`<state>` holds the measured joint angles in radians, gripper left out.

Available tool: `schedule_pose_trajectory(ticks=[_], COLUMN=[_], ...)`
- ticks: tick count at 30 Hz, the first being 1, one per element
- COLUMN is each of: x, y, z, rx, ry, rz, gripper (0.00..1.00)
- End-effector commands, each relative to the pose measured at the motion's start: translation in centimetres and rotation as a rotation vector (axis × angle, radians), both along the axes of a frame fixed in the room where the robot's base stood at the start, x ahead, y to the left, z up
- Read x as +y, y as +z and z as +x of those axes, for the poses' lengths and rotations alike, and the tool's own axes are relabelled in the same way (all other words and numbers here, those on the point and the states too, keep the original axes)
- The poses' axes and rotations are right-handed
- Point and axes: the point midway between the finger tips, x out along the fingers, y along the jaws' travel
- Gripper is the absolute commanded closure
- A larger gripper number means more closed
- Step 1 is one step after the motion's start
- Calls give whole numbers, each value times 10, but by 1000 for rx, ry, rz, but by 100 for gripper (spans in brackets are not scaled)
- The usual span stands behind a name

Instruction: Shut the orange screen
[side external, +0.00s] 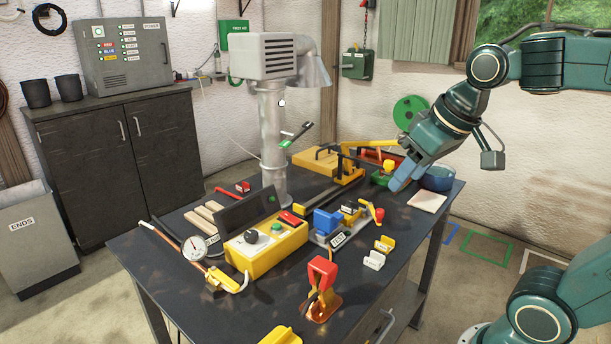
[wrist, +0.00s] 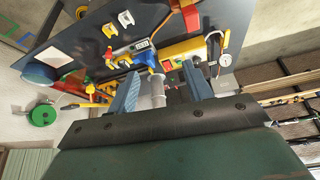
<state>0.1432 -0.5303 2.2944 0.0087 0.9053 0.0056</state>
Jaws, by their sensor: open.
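I cannot single out an orange screen for certain. A yellow-orange control box (side external: 266,252) lies on the bench, with a black knob, a green button and a red switch on top. A dark flat panel (side external: 246,209) stands tilted up along its back edge. The box also shows in the wrist view (wrist: 184,48). My gripper (side external: 402,178) has blue fingers and hangs above the bench's back right, well apart from the box. In the wrist view my gripper (wrist: 160,88) is open, with nothing held between its fingers.
A grey extractor column (side external: 272,140) rises behind the box. A red-handled clamp (side external: 322,275) stands at the front.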

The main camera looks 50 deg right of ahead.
Motion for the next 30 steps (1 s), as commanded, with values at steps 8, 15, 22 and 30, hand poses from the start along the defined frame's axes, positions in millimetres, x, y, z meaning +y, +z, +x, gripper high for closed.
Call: schedule_pose_trajectory(ticks=[8, 15, 22, 30], x=[-55, -116, -184, -271], y=[20, 24, 17, -4], z=[60, 104, 137, 158], rx=[22, 38, 52, 67], ry=[-155, -283, -406, -546], rz=[5, 12, 19, 30], gripper=[50, 50, 50, 50])
